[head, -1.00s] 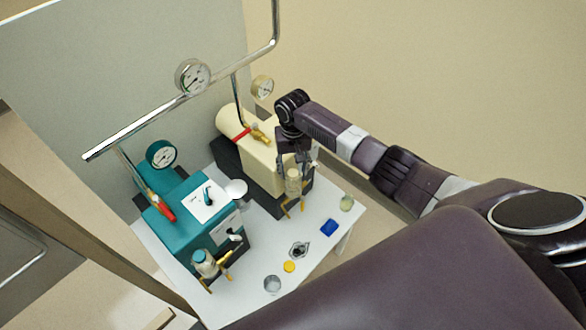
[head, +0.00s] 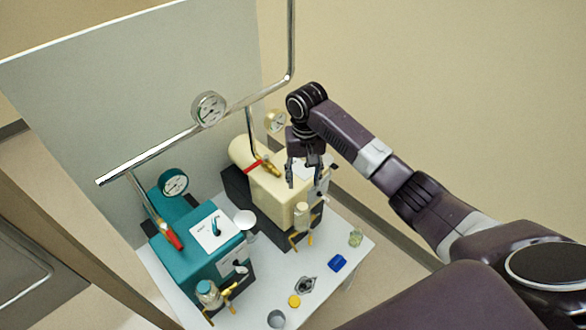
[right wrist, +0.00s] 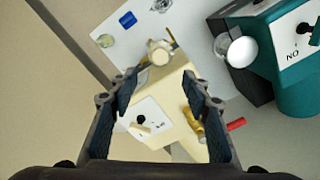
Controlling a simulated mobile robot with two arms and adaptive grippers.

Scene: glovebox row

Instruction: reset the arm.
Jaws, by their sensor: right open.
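My right arm reaches in from the right in the head view. Its gripper (head: 304,182) points down over the cream pump (head: 276,199), open, with nothing between its fingers. In the right wrist view the open fingers (right wrist: 158,85) frame the cream pump (right wrist: 172,84) below, with its white dial plate and black knob. A pale capped jar (right wrist: 160,52) on the pump's front shows beyond the fingertips. It also shows in the head view (head: 301,215), below the gripper and apart from it. My left gripper is not in view.
A teal pump (head: 191,258) stands left of the cream one on a white table (head: 262,285). A metal pipe (head: 165,147) with gauges runs above both. A blue block (head: 337,263), a yellow disc (head: 294,301) and small jars lie near the table's front. Space right of the arm is clear.

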